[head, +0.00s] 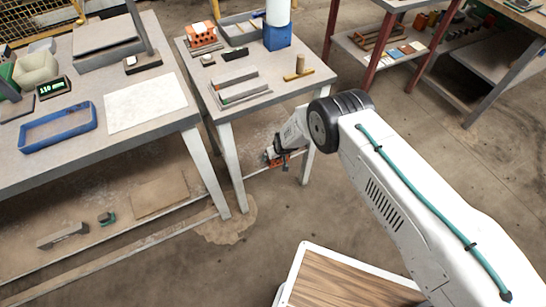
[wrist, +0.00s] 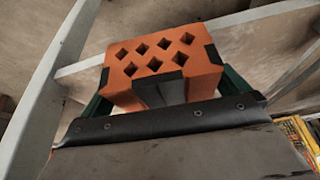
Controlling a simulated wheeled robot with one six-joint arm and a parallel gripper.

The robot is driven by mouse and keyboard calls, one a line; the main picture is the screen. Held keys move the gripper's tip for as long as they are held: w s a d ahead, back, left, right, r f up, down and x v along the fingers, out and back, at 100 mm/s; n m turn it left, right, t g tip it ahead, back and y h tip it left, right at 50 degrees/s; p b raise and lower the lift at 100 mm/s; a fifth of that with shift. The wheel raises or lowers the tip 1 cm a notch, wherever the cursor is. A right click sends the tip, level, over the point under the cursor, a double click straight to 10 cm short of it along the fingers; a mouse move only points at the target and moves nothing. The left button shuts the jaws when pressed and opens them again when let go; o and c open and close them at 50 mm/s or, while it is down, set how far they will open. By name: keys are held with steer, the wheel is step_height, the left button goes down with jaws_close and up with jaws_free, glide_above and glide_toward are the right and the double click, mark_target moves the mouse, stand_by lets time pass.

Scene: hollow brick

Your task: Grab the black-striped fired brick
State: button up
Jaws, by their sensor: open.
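The black-striped fired brick (wrist: 150,62) is orange, with rows of diamond-shaped holes and black bands at its edges. In the wrist view it lies between the green fingers of my gripper (wrist: 166,92), and its lower part is hidden behind the dark wrist cover. In the head view my gripper (head: 276,158) hangs low beside the small table's leg, with a bit of orange brick (head: 279,162) at it. The jaws are open around the brick. I cannot tell what bears the brick or whether the fingers touch it.
The small table (head: 258,112) holds another orange holed block (head: 201,36), a blue-based cylinder (head: 277,36) and grey bars. Its white legs and low rail stand close to my gripper. A large table (head: 120,145) with a blue tray (head: 58,128) stands left. Floor is clear at centre right.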

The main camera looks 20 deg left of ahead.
steer(key=shift+s+a, duration=0.1)
steer(key=shift+a, duration=0.05)
steer(key=c, duration=0.9)
steer(key=shift+r, duration=0.15)
